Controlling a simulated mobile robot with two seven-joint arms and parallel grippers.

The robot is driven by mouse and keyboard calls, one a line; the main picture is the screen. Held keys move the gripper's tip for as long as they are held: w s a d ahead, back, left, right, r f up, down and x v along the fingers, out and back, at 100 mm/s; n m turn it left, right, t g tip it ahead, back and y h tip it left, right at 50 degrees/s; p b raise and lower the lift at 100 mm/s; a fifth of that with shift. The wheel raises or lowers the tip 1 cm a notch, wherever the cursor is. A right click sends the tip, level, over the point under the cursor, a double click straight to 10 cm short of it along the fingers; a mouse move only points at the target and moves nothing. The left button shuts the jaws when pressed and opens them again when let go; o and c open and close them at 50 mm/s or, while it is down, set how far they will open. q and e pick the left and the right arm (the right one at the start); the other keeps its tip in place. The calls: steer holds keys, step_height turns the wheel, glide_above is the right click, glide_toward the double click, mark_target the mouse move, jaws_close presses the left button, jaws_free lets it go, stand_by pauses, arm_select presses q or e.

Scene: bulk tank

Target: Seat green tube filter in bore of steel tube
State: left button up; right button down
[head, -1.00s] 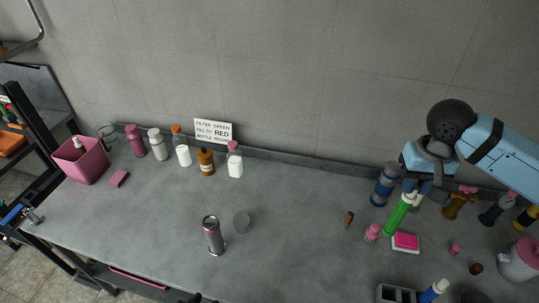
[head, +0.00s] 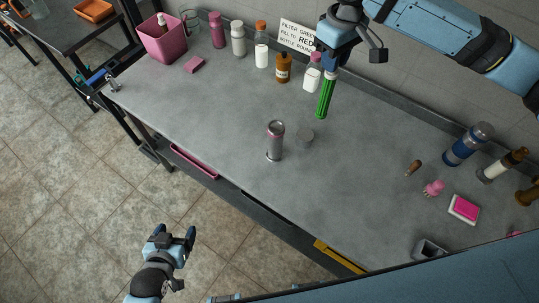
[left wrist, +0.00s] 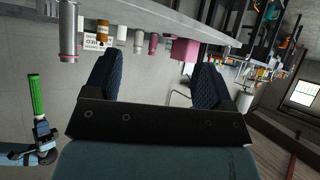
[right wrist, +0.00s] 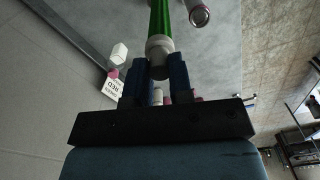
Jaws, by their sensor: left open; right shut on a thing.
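The green tube filter (head: 325,97) hangs from my right gripper (head: 331,62), which is shut on its white top end. It is nearly upright, above the bench and to the right of the steel tube (head: 275,141). The steel tube stands upright on the bench with its open bore facing up. The right wrist view shows the filter (right wrist: 161,20) between the fingers, with the steel tube's mouth (right wrist: 199,17) to its right, apart from it. My left gripper (head: 182,235) is open and empty beyond the bench's front edge. The left wrist view shows its fingers apart (left wrist: 148,88).
Bottles and a sign (head: 297,36) line the back. A pink bin (head: 166,42) stands at the left. A pink pad (head: 464,209) and blue bottle (head: 468,145) are at the right. The middle bench is mostly clear.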

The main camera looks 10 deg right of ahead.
steer(key=w+a+f+n+b, duration=0.1)
steer(key=a+n+b, duration=0.55)
steer(key=n, duration=1.15)
steer(key=w+a+f+n+b, duration=0.1)
steer(key=a+n+b, duration=0.5)
steer(key=n, duration=1.2)
step_height(320, 180, down, 20)
steer(key=d, duration=0.1)
steer(key=shift+b, duration=0.35)
steer(key=c, duration=1)
jaws_free()
steer(key=shift+f, duration=0.15)
